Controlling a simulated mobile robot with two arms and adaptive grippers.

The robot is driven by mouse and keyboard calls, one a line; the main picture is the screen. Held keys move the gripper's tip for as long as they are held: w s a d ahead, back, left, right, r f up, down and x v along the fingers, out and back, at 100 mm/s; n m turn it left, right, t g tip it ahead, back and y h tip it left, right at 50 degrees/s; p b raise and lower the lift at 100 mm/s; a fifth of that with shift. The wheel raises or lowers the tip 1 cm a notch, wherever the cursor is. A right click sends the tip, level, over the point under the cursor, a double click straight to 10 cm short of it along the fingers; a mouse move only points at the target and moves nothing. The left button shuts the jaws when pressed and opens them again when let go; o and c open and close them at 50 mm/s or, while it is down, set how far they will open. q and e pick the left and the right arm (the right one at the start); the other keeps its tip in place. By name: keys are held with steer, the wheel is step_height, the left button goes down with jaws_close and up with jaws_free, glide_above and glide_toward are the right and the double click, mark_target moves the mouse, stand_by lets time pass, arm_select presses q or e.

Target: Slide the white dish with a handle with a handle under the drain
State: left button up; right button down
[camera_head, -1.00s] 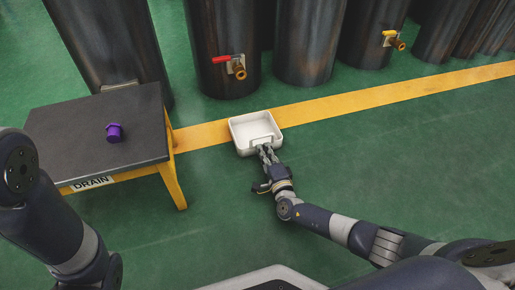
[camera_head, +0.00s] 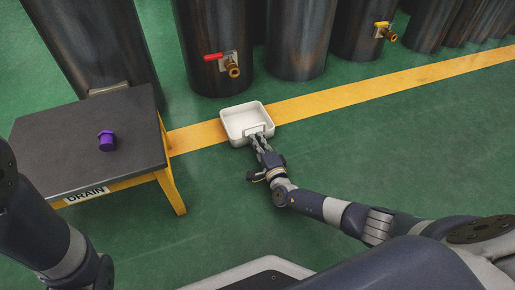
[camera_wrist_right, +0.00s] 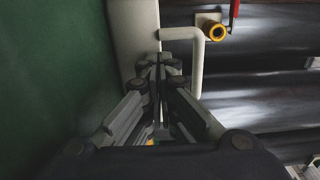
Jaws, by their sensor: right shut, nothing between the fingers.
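The white dish (camera_head: 243,117) stands upright on the green floor and overlaps the yellow line. It looks empty. Its handle is on the near side and shows as a pale bent bar (camera_wrist_right: 198,62) in the wrist view. My right gripper (camera_head: 258,138) is shut with nothing between its fingers. Its fingertips are at the dish's near side by the handle; in the wrist view the fingertips (camera_wrist_right: 160,62) are beside the bar. A brass drain valve (camera_head: 233,67) with a red lever sticks out of a dark cylinder beyond the dish. My left gripper is out of view.
A dark-topped stand (camera_head: 60,135) with yellow legs and a DRAIN label (camera_head: 86,194) is left of the dish. A purple plug (camera_head: 107,141) sits on it. Another valve (camera_head: 385,31) with a yellow lever is on a cylinder farther right. Floor to the right is clear.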

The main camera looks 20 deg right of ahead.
mark_target(254, 132)
steer(key=shift+w, duration=2.75)
steer(key=shift+w+a+f, duration=0.1)
steer(key=shift+w, duration=0.85)
steer(key=shift+s+r+p, duration=0.25)
steer(key=shift+s+p, duration=0.55)
steer(key=shift+p, duration=0.1)
steer(key=shift+s+r+p, duration=0.25)
steer(key=shift+s+p, duration=0.5)
steer(key=shift+p, duration=0.1)
steer(key=shift+s+f, duration=0.1)
steer(key=shift+s, duration=0.1)
steer(key=shift+s, duration=0.2)
steer(key=s, duration=1.1)
steer(key=shift+s, duration=0.15)
